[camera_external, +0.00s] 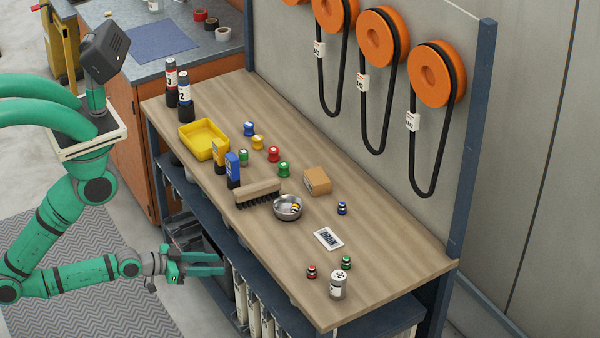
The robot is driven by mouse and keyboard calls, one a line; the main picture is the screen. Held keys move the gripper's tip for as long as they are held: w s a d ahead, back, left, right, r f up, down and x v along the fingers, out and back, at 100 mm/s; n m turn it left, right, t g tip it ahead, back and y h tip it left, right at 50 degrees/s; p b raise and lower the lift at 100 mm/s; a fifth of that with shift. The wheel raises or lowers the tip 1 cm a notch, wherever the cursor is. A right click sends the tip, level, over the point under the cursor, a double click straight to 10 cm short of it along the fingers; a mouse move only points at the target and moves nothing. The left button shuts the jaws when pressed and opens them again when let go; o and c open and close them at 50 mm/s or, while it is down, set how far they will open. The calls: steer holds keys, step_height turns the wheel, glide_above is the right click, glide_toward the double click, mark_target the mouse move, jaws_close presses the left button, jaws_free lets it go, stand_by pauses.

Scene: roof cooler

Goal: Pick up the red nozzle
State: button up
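Two red pieces are on the wooden workbench (380,260). One red piece with a pale top (273,154) stands mid-bench in a loose row of coloured pieces. A smaller red piece (311,272) stands near the front right end. Both are small in the view, and I cannot tell which is the nozzle. My gripper (222,264) is beside the bench's front edge, below the level of its top, and points right. Its two green fingers are apart with nothing between them. It is well away from both red pieces.
A small green piece (346,262) and a white shaker-like container (339,284) stand close to the smaller red piece. A brush (258,193), metal bowl (288,207), cardboard box (317,181) and yellow tray (203,139) occupy the middle and left. Bench between the label card (329,238) and front edge is clear.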

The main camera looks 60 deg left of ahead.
steer(key=w+d+r+m+g+h, duration=0.1)
steer(key=w+d+r+m+h, duration=0.15)
steer(key=w+d, duration=0.4)
steer(key=m+g+h, duration=0.2)
steer(key=m+h, duration=0.1)
glide_toward(312, 267)
steer(key=x, duration=1)
steer(key=shift+f, duration=0.2)
jaws_close()
